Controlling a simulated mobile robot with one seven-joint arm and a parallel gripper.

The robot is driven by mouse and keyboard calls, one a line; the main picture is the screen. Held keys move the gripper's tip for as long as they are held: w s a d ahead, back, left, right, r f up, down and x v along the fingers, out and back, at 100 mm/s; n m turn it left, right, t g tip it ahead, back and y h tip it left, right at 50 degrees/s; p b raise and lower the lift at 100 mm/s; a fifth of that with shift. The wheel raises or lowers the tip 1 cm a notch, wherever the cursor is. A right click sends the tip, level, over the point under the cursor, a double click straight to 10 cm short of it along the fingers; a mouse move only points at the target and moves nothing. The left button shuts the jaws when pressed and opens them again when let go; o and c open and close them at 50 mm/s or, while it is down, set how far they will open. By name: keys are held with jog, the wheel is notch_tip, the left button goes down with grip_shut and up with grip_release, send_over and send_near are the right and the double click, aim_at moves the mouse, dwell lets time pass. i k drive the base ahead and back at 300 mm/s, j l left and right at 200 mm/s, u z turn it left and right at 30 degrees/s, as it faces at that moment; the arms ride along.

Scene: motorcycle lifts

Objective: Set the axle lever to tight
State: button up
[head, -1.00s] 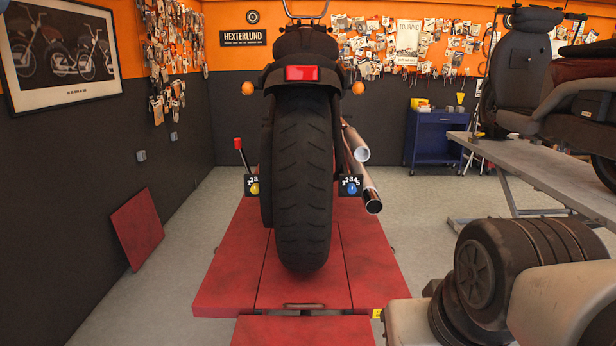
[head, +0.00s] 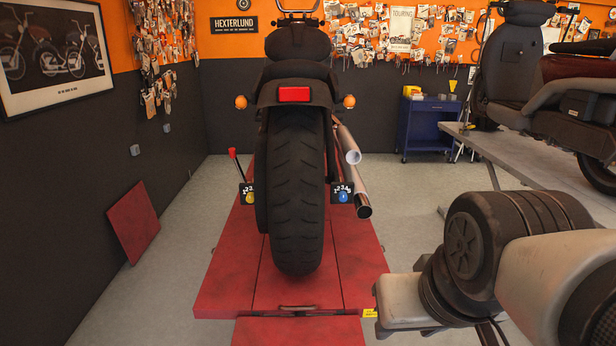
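A lever with a red grip (head: 232,153) stands up at the left of the motorcycle's rear wheel (head: 296,190). Its shaft runs down toward a dark numbered plate with a yellow knob (head: 249,196). A matching plate with a blue knob (head: 342,196) sits right of the wheel. I cannot see which lever position means tight. My arm shows at the lower right, but my gripper is out of view.
The motorcycle stands on a red lift platform (head: 220,277). A red panel (head: 133,222) leans on the left wall. A second lift (head: 540,165) with another motorcycle is at the right. Grey floor is free left of the platform.

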aim_at(232, 153)
jog(key=j, duration=1.85)
jog(key=j+u, duration=0.45)
jog(key=i+j+u, duration=0.2)
jog(key=j+u, duration=0.2)
jog(key=j, duration=0.25)
jog(key=i+j+u, duration=0.1)
jog(key=i+j, duration=0.4)
jog(key=i, duration=0.25)
jog(key=i+j+u, duration=0.15)
jog(key=i, duration=0.2)
jog(key=i+l+z, duration=0.1)
jog(key=i+z, duration=0.75)
jog(key=i+j+z, duration=0.1)
jog(key=i+z, duration=0.15)
jog(key=z, duration=0.2)
jog(key=i+z, duration=0.2)
jog(key=z, duration=0.2)
jog(key=i+z, duration=0.2)
jog(key=z, duration=0.15)
jog(key=i+j+z, duration=0.15)
jog(key=z, duration=0.25)
jog(key=i+j+z, duration=0.15)
jog(key=z, duration=0.2)
